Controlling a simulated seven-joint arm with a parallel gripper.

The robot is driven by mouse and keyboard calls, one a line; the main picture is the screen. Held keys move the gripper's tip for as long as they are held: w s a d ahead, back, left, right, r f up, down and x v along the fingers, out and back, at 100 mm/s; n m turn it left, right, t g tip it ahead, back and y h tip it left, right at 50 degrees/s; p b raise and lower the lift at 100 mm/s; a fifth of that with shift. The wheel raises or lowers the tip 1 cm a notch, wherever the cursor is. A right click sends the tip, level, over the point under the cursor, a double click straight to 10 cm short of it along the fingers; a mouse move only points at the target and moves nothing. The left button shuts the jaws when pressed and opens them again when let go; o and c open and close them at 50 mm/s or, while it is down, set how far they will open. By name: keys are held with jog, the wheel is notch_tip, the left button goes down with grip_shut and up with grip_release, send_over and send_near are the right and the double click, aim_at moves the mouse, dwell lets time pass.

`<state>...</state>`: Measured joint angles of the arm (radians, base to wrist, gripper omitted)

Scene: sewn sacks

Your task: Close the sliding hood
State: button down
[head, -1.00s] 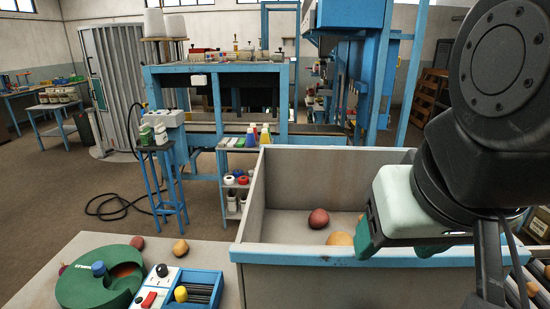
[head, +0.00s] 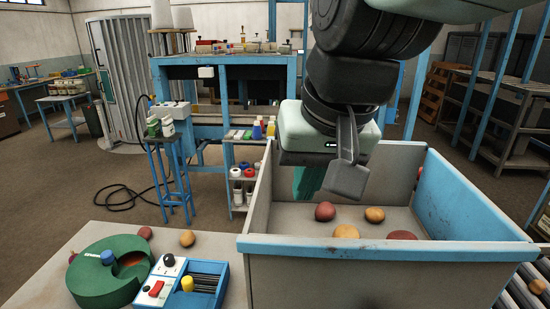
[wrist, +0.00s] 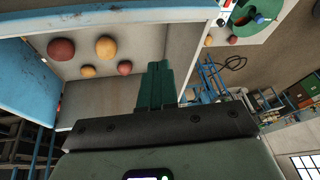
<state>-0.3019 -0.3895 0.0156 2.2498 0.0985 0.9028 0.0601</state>
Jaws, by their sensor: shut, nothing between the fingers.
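A green rounded housing (head: 97,274) lies on the table at the lower left, with a blue knob (head: 107,257) on top and a gap on its right side showing a reddish inside. It looks most like the sliding hood, though I cannot be sure. It also shows at the top right of the wrist view (wrist: 240,14). My gripper (head: 308,182) hangs over the grey bin, well right of and above the housing. Its green fingers (wrist: 156,84) are together and hold nothing.
The large blue-rimmed grey bin (head: 385,252) holds several red and yellow round items. A blue control box (head: 202,283) with a red switch and yellow knob sits right of the housing. Loose round items (head: 187,239) lie behind them. A blue stool (head: 170,165) stands beyond the table.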

jog(key=w+a+f+n+g, duration=0.1)
jog(key=a+f+n+g, duration=0.2)
jog(key=a, duration=0.6)
jog(key=w+a+f+n, duration=0.2)
jog(key=a+f, duration=0.2)
jog(key=a, duration=0.5)
jog(key=n+t+h, duration=0.7)
jog(key=n+t, duration=0.3)
jog(key=n, duration=1.4)
send_near(174, 302)
jog(key=shift+m, duration=0.3)
jog(key=w, duration=0.1)
jog(key=w+d, duration=0.1)
jog(key=w, duration=0.2)
jog(key=shift+d+f, duration=0.35)
jog(key=w, duration=0.1)
jog(key=w+d, duration=0.1)
jog(key=w, duration=0.1)
jog(key=shift+d+f, duration=0.1)
jog(key=shift+d, duration=0.1)
jog(key=shift+w+d, duration=0.2)
jog(key=shift+w, duration=0.2)
